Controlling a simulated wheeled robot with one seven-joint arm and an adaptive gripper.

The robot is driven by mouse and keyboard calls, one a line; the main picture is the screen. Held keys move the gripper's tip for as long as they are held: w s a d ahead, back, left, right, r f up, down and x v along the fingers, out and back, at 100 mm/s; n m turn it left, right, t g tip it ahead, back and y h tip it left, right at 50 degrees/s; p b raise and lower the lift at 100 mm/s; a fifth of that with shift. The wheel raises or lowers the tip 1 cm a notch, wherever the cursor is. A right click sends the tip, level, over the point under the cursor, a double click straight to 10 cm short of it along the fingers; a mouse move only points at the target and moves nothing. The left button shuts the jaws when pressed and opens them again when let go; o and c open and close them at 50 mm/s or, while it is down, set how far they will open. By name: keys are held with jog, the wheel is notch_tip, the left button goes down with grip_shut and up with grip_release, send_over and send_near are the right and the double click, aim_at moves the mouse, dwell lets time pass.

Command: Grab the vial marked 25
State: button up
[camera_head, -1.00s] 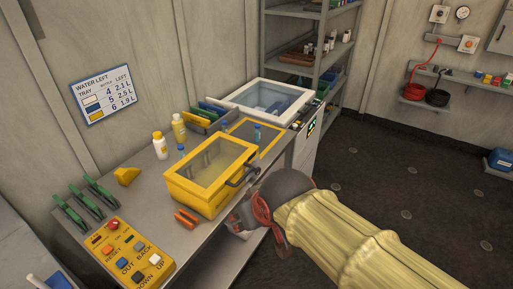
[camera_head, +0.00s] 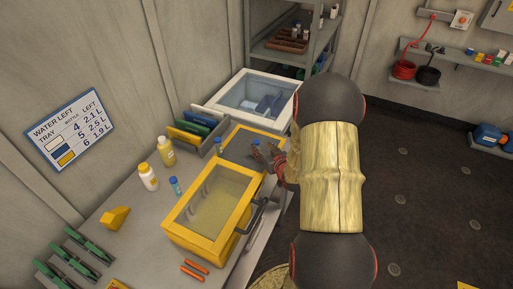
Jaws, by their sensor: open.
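No number 25 can be read on any vial at this size. One small vial with a blue cap (camera_head: 175,186) stands on the bench left of the yellow box. Another blue-capped vial (camera_head: 218,147) stands behind the box, by the left side of the yellow-edged grey mat (camera_head: 238,136). A blue cap (camera_head: 256,144) shows at the mat's right part, right beside my gripper (camera_head: 265,154). My gripper is open over the mat's right side, its fingers pointing left. I cannot tell whether that vial is between the fingers or just behind them.
The yellow box with a clear lid (camera_head: 212,200) and a dark handle stands just in front of the mat. White and yellow bottles (camera_head: 148,177) stand at left. A white glass-lidded chest (camera_head: 258,95) is behind. Orange pieces (camera_head: 194,269) lie in front of the box.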

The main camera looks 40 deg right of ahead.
aim_at(258, 143)
jog(key=b+x, duration=0.1)
jog(key=x, duration=0.6)
jog(key=shift+w, duration=0.3)
jog(key=shift+c, duration=0.3)
grip_shut()
